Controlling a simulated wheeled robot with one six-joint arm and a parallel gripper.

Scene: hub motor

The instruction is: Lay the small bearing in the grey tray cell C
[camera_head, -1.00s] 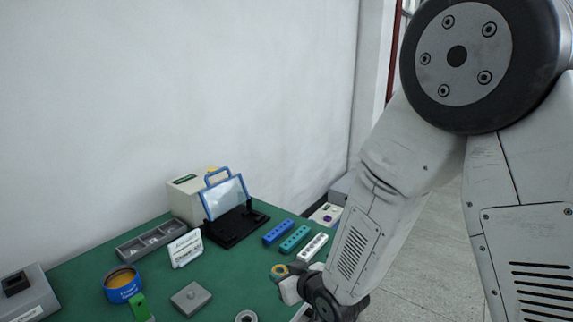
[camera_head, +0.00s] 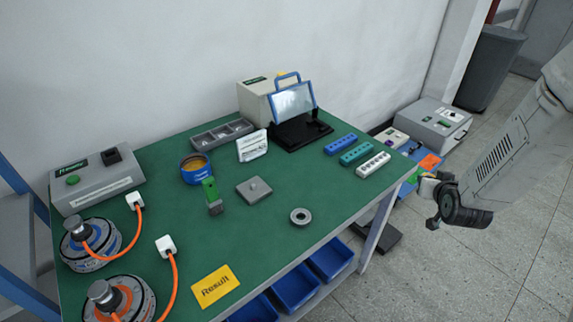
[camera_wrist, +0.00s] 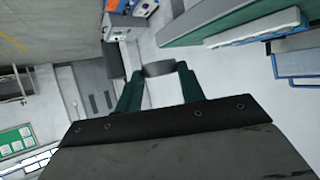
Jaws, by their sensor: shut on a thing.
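My gripper (camera_head: 424,183) is off the right edge of the green table in the head view, with its fingers toward the table. In the wrist view its two green fingers (camera_wrist: 160,72) are shut on a short grey ring, which looks like the small bearing (camera_wrist: 158,69). The grey tray (camera_head: 222,135) lies at the back of the table, left of the tablet stand, well to the left of my gripper. It has several cells in a row, and their letters are too small to read.
A grey ring (camera_head: 300,217) lies near the table's front edge. A white card stand (camera_head: 252,146) and a blue tin (camera_head: 195,169) stand in front of the tray. Blue, teal and white strips (camera_head: 373,165) lie at the right. The table's middle right is mostly clear.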

